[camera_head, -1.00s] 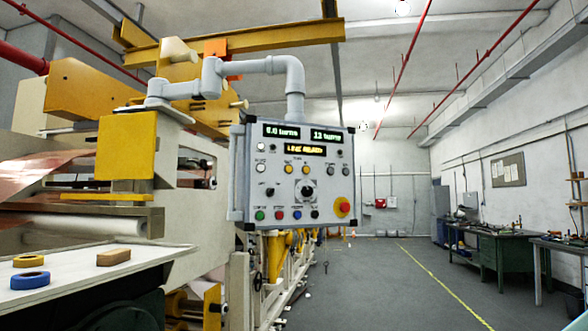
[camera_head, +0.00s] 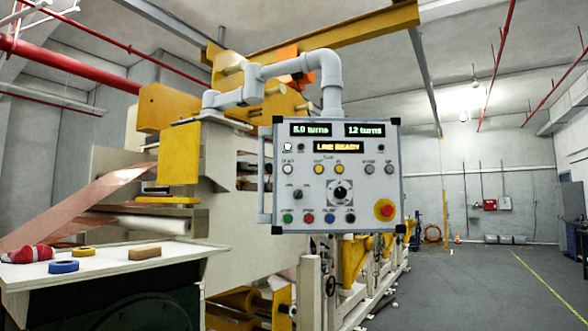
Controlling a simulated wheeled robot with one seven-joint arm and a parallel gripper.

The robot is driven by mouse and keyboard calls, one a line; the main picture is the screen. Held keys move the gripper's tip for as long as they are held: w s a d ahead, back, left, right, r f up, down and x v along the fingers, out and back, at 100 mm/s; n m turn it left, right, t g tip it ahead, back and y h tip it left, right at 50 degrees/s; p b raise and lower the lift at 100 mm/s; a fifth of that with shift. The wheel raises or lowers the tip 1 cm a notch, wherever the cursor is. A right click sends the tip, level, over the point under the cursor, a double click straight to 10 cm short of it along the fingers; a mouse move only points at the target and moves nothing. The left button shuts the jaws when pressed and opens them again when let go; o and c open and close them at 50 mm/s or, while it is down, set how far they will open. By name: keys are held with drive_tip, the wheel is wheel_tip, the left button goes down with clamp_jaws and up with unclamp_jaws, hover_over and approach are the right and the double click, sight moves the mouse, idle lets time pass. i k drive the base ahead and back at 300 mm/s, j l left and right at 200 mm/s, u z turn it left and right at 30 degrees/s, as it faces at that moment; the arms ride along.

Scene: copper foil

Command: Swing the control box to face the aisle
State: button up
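The control box (camera_head: 358,205) is a light grey panel hanging from a grey jointed pipe arm (camera_head: 333,85) in the middle of the view. Its face is turned toward me, with lit displays reading "8.0 turns", "12 turns" and "LINE READY". Below them are coloured buttons, a central knob and a red emergency stop (camera_head: 384,209) on a yellow plate. A vertical handle (camera_head: 263,190) runs along the box's left side. The aisle (camera_head: 480,285) is the open grey floor at right, with a yellow line. My gripper is not in view.
A cream and yellow machine with copper foil (camera_head: 110,205) stands behind and left of the box. Floor at right is clear.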

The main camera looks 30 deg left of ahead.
sight(366, 196)
drive_tip(key=i+l, duration=0.35)
drive_tip(key=i, duration=0.15)
drive_tip(key=i+l, duration=0.3)
drive_tip(key=i, duration=0.25)
drive_tip(key=i+u, duration=0.2)
drive_tip(key=i, duration=0.4)
drive_tip(key=i+l+u, duration=0.25)
drive_tip(key=i, duration=0.3)
drive_tip(key=i+u, duration=0.15)
drive_tip(key=u, duration=0.25)
drive_tip(key=i+u, duration=0.2)
drive_tip(key=u, duration=0.15)
drive_tip(key=i+l+u, duration=0.1)
drive_tip(key=u, duration=0.3)
drive_tip(key=i+l+u, duration=0.15)
drive_tip(key=u, duration=0.25)
